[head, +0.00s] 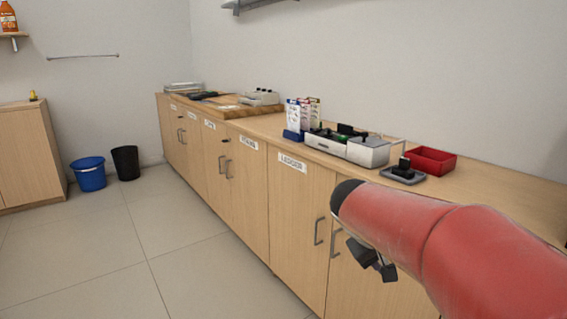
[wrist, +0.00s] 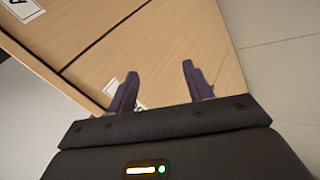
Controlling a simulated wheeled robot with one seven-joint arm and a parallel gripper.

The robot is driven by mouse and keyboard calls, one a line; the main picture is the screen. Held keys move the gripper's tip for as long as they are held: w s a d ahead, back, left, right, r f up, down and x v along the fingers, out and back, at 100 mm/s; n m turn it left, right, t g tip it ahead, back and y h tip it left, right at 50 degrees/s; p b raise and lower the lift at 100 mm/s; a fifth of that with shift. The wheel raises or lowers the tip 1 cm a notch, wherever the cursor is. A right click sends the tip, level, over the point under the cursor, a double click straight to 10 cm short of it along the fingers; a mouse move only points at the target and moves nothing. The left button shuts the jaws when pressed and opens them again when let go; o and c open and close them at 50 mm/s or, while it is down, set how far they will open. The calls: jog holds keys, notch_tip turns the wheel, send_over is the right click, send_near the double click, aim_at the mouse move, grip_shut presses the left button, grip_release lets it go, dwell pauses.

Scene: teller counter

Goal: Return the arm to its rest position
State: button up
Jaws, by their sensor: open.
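My red arm reaches in from the lower right of the head view. My gripper (head: 372,262) shows there as a small dark shape, partly hidden behind the arm, in front of the cabinet doors and below the countertop. In the wrist view my gripper (wrist: 158,72) has its two dark fingers apart, with nothing between them. Wooden cabinet fronts (wrist: 165,45) lie beyond the fingers, tilted in that view. I cannot tell the exact distance to the doors.
The counter (head: 480,187) holds a red tray (head: 432,158), a dark stamp on a pad (head: 403,171), a grey organizer (head: 345,148) and a wooden board (head: 235,111). A blue bucket (head: 89,175) and black bin (head: 126,163) stand far left. The tiled floor (head: 120,245) is clear.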

jog(key=s+a+m+y+p, duration=0.1)
jog(key=s+a+y, duration=0.2)
jog(key=s, duration=0.7)
jog(key=s+a+m+t+y+p, duration=0.1)
jog(key=s+a+y+p, duration=0.1)
jog(key=s, duration=0.8)
jog(key=shift+s+a+f+t+y, duration=0.3)
jog(key=shift+s+a+f+y, duration=0.05)
jog(key=shift+a+y, duration=0.4)
